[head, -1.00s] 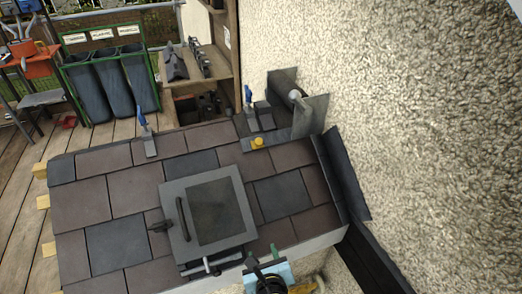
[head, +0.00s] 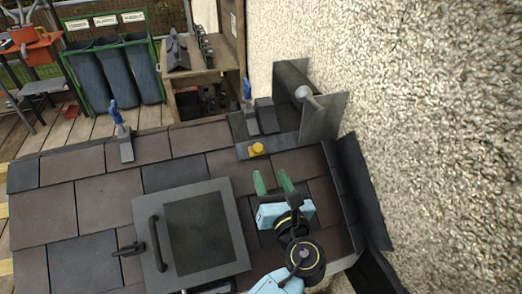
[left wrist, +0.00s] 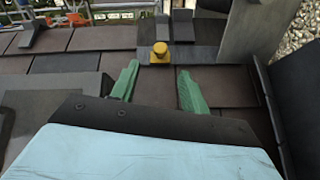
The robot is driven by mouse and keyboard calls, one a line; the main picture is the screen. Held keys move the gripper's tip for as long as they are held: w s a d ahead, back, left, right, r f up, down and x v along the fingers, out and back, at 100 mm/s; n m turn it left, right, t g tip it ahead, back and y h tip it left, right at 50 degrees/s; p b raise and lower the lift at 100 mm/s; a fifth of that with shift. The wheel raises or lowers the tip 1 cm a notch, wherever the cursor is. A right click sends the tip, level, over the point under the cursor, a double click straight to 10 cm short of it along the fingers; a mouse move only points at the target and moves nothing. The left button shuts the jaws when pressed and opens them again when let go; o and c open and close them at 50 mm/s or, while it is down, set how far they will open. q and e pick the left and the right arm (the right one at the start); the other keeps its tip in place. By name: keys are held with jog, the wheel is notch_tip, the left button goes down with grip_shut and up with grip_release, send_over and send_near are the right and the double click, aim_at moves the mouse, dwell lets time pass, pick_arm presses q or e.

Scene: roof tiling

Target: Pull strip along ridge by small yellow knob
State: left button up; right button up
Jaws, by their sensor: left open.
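The small yellow knob (head: 257,149) stands on a flat grey strip (head: 286,144) near the top of the tiled roof, close to the wall. The knob also shows in the left wrist view (left wrist: 160,52), beyond and between my fingertips. My left gripper (head: 272,180) has green fingers and a light blue body. It is open and empty over the roof, a short way below the knob in the head view, not touching it. In the left wrist view its fingers (left wrist: 158,88) are spread apart. My right gripper is not in view.
A grey roof window (head: 236,262) with a dark handle lies left of my arm. Blue-handled tools (head: 120,130) stand along the ridge. A grey metal upstand with a cylinder (head: 308,98) and the rough wall (head: 430,120) bound the right. Bare tiles (head: 180,172) lie left of the knob.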

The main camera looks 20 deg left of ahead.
aim_at(259, 150)
pick_arm(q)
jog(key=x, duration=0.4)
jog(key=shift+w, duration=0.15)
jog(key=x, duration=0.5)
jog(key=shift+w+a+f, duration=0.1)
jog(key=shift+w+a, duration=0.1)
jog(key=shift+w, duration=0.05)
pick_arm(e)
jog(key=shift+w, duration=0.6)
pick_arm(q)
jog(key=shift+c, duration=0.4)
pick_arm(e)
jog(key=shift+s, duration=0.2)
pick_arm(q)
grip_shut()
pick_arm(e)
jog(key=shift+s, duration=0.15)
